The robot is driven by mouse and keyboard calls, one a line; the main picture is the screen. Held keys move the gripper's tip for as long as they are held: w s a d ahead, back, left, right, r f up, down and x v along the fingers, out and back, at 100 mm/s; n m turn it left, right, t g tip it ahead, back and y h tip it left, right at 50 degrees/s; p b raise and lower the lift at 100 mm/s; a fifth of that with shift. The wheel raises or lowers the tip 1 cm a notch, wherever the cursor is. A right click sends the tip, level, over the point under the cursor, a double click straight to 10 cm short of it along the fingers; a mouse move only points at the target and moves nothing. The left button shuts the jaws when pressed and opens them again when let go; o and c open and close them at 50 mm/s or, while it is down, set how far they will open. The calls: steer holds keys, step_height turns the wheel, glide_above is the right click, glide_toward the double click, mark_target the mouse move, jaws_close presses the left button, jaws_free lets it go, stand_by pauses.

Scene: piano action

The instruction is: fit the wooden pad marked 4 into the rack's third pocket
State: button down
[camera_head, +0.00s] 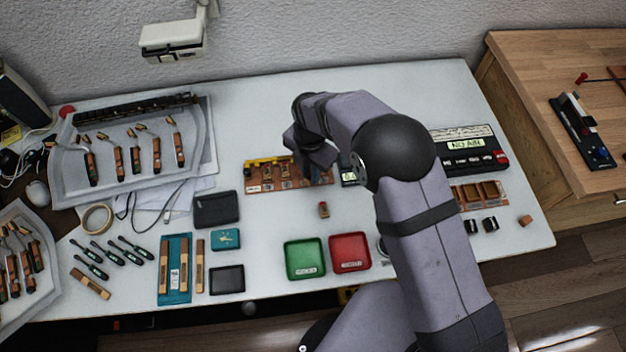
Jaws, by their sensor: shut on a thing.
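My gripper (318,166) is at the right end of an orange-brown wooden rack (268,187) with a yellow strip along its back left. Its wrist hides the fingertips and that end of the rack. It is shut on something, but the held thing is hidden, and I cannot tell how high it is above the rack. The rack's pockets hold pieces too small to identify. I cannot make out a pad marked 4. A second wooden tray (466,209) with several compartments lies at the right, partly behind my arm.
A small red-and-brown block (323,209) stands in front of the rack. A green tray (304,259) and a red tray (349,252) lie nearer. A black box (215,209) sits to the left. A black device (467,155) stands behind the second tray. The table behind the rack is clear.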

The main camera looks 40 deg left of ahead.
steer(key=a+r+m, duration=0.1)
steer(key=m, duration=0.2)
steer(key=w+a+r+m, duration=0.1)
steer(key=a+m, duration=0.1)
steer(key=m, duration=0.2)
steer(key=w+a+m, duration=0.1)
steer(key=m, duration=0.2)
steer(key=shift+w+a+r+m, duration=0.2)
steer(key=shift+w+r+m, duration=0.05)
steer(key=shift+r+m, duration=0.15)
steer(key=m, duration=1)
steer(key=r+m, duration=0.1)
steer(key=m, duration=0.5)
steer(key=shift+w+a, duration=0.1)
steer(key=shift+a, duration=0.1)
steer(key=shift+f, duration=0.2)
steer(key=shift+f+b, duration=1.8)
steer(key=shift+f, duration=0.8)
steer(key=shift+f, duration=0.35)
steer(key=c, duration=1.6)
jaws_free()
